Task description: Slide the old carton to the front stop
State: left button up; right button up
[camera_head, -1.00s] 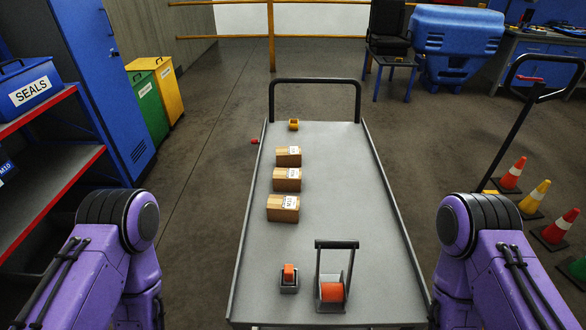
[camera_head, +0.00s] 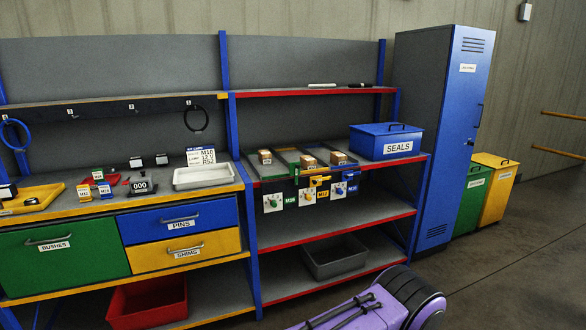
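Three small brown cartons stand in flow lanes on the upper red-edged shelf: a left carton (camera_head: 265,156), a middle carton (camera_head: 308,161) and a right carton (camera_head: 338,158). I cannot tell from this distance which is the old carton, as their labels are too small to read. The dark lanes (camera_head: 287,159) run toward the shelf's front edge, where green, yellow and blue tags hang. The front stops are too small to make out. Neither gripper is in view; only a purple link of my arm shows at the bottom.
A blue SEALS box (camera_head: 386,141) stands right of the lanes. A white tray (camera_head: 202,177) sits on the bench to the left. A grey bin (camera_head: 335,257) and a red bin (camera_head: 148,302) are below.

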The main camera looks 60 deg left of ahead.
aim_at(265, 156)
jog(key=u, duration=0.95)
jog(key=k, duration=1.2)
jog(key=u, duration=1.55)
jog(key=i, duration=1.95)
jog(key=z, duration=2.05)
jog(key=i, duration=1.75)
jog(key=u, duration=0.55)
